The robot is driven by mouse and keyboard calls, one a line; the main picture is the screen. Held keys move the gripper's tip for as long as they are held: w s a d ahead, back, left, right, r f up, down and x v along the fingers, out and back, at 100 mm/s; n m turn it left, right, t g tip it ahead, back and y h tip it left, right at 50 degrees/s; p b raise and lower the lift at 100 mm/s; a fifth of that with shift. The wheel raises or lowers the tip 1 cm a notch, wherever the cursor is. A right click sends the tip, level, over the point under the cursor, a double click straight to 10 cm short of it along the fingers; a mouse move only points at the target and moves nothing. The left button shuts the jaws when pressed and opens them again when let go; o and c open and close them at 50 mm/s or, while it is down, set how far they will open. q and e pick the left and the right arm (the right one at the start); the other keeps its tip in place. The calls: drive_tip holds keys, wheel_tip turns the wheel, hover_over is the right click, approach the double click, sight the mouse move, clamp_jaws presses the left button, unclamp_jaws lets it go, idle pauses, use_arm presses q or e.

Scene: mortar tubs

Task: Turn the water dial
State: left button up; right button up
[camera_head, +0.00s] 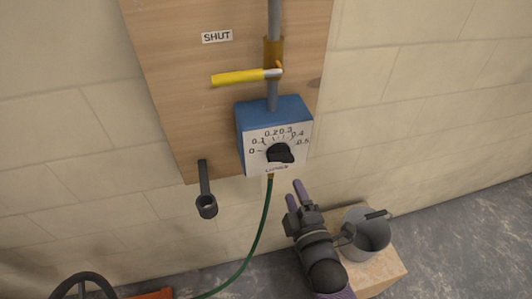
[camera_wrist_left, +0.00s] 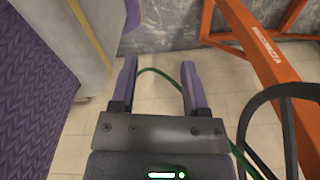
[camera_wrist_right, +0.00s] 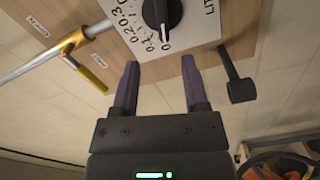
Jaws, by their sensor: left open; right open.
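The water dial (camera_head: 280,153) is a black knob on the white scale plate of a blue box (camera_head: 274,112), fixed to a wooden board. The scale reads from 0 to 0.5. In the right wrist view the dial (camera_wrist_right: 162,14) shows at the top, beyond the fingertips. My right gripper (camera_head: 298,190) is open and empty, below and a little right of the dial, apart from it. My left gripper (camera_wrist_left: 158,68) is open and empty in the left wrist view, over the tiled floor; it is not in the head view.
A yellow lever (camera_head: 238,77) sits on the pipe above the box, near a SHUT label (camera_head: 217,36). A black holder (camera_head: 206,205) juts out left of the box. A green hose (camera_head: 262,225) hangs below. A grey bucket (camera_head: 367,238) stands right of my right arm. An orange frame (camera_wrist_left: 262,42) is near my left gripper.

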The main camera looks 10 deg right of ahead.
sight(282, 163)
drive_tip(key=w, duration=0.4)
drive_tip(key=w+b, duration=0.1)
drive_tip(key=w, duration=0.3)
drive_tip(key=shift+w+f, duration=0.2)
drive_tip(key=shift+w, duration=0.3)
drive_tip(key=shift+w+a, duration=0.1)
drive_tip(key=c, duration=0.7)
clamp_jaws()
